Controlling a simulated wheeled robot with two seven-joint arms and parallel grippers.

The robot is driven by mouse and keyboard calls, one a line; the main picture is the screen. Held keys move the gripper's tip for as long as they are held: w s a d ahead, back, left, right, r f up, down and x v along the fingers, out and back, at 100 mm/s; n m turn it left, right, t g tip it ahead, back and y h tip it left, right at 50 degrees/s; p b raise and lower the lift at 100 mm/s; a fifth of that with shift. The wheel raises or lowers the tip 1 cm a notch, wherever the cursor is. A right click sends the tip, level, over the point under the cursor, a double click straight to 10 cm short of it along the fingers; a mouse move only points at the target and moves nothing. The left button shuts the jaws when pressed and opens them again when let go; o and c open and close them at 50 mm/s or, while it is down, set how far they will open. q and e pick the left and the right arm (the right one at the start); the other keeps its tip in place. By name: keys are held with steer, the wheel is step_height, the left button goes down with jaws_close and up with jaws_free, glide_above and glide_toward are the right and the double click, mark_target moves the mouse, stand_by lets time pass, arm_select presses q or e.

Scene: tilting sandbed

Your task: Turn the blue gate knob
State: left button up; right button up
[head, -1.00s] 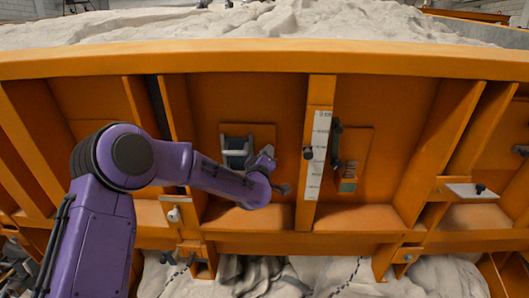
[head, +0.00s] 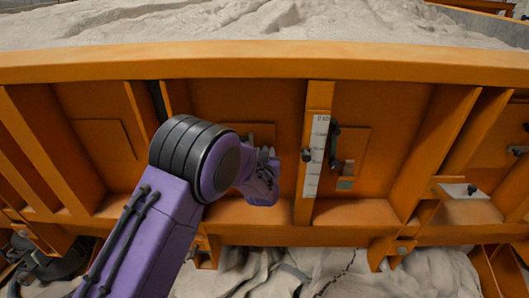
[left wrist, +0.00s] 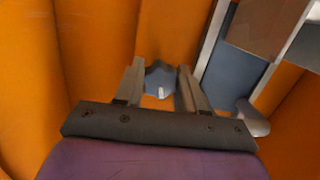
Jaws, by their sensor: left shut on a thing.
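A blue-grey knob (left wrist: 160,80) with a small white mark shows between the two fingers of my left gripper (left wrist: 160,90) in the left wrist view. The fingers are shut on it from both sides. In the head view my left gripper (head: 267,157) is at the orange sandbed wall, left of the upright post, and the knob itself cannot be made out there. My purple left arm hides part of the gate panel. My right gripper is in neither view.
A white scale strip (head: 317,150) is on the orange post (head: 306,207), with a dark handle (head: 334,142) beside it. Orange ribs flank the bay. Sand (head: 270,22) lies above the top rim (head: 400,62). The wrist view shows a pale frame and blue-grey panel (left wrist: 238,75) close at right.

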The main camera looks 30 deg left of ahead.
arm_select(q)
steer(key=shift+f+m+y, duration=0.15)
steer(key=shift+m+y, duration=0.15)
steer(key=shift+m, duration=0.5)
steer(key=shift+p, duration=0.3)
steer(key=o, duration=1.1)
steer(key=shift+c, duration=0.2)
steer(key=shift+s+d, duration=0.1)
steer(key=b+v, duration=0.3)
steer(key=v, duration=0.7)
steer(key=shift+b, duration=0.3)
steer(key=shift+s+d, duration=0.1)
steer(key=shift+s, duration=0.05)
